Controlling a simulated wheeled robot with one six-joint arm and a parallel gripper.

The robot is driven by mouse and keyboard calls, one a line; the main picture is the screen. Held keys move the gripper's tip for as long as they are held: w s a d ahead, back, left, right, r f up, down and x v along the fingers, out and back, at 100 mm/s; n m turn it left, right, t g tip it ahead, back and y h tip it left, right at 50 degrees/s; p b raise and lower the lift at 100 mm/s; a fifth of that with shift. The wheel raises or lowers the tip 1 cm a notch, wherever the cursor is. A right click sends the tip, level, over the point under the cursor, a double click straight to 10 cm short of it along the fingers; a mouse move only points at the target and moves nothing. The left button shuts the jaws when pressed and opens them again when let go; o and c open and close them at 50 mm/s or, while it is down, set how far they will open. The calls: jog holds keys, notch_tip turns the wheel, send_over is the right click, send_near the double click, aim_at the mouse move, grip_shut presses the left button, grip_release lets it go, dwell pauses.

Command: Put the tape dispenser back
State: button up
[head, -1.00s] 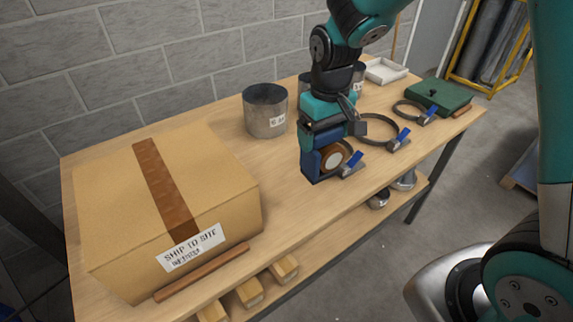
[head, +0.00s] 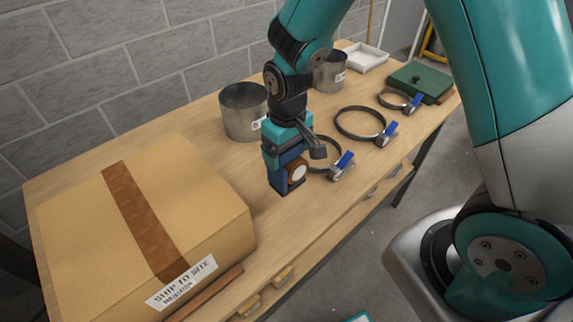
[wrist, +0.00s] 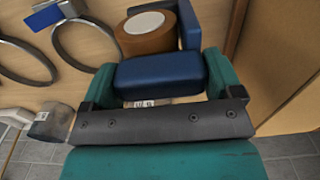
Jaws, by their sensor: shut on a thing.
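The tape dispenser (head: 283,181) is dark blue with a brown roll of tape (head: 297,172) that has a white centre. My gripper (head: 285,153) is shut on it from above, and the dispenser hangs upright below the jaws over the front part of the bench. In the wrist view the blue dispenser body (wrist: 160,72) sits between the teal fingers (wrist: 158,88), with the brown roll (wrist: 146,32) beyond it. I cannot tell whether the dispenser's bottom touches the bench top.
A taped cardboard box (head: 200,203) fills the bench's left end. Ring clamps with blue levers (head: 361,122) lie to the right of my gripper. Metal cylinders (head: 243,112) stand behind. A green case (head: 420,80) and white tray (head: 366,56) are farther right. Bare wood (head: 232,166) lies between box and gripper.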

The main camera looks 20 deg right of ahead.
aim_at(288, 169)
jog(key=shift+f+p, duration=0.35)
jog(key=shift+f, duration=2.5)
jog(key=shift+f, duration=0.15)
jog(key=o, duration=0.8)
notch_tip(288, 169, up, 12)
jog(key=shift+f+b, duration=0.2)
jog(key=shift+b, duration=1.05)
jog(key=shift+s+a+r, duration=0.15)
jog(key=shift+s+r, duration=0.2)
jog(key=shift+r, duration=0.3)
jog(key=shift+s+a+r, duration=0.15)
jog(key=shift+s+r, duration=0.2)
jog(key=shift+r, duration=0.25)
jog(key=s+a+r+n+y, duration=0.1)
jog(key=s+r, duration=0.2)
jog(key=s, duration=0.2)
jog(key=s+a+r+n+y, duration=0.1)
jog(key=s+r, duration=0.3)
jog(key=s, duration=0.2)
jog(key=s+a+r+n+y, duration=0.1)
jog(key=s+a+r+y, duration=0.1)
jog(key=s, duration=0.4)
jog(key=shift+s+r, duration=0.25)
jog(key=shift+r, duration=0.4)
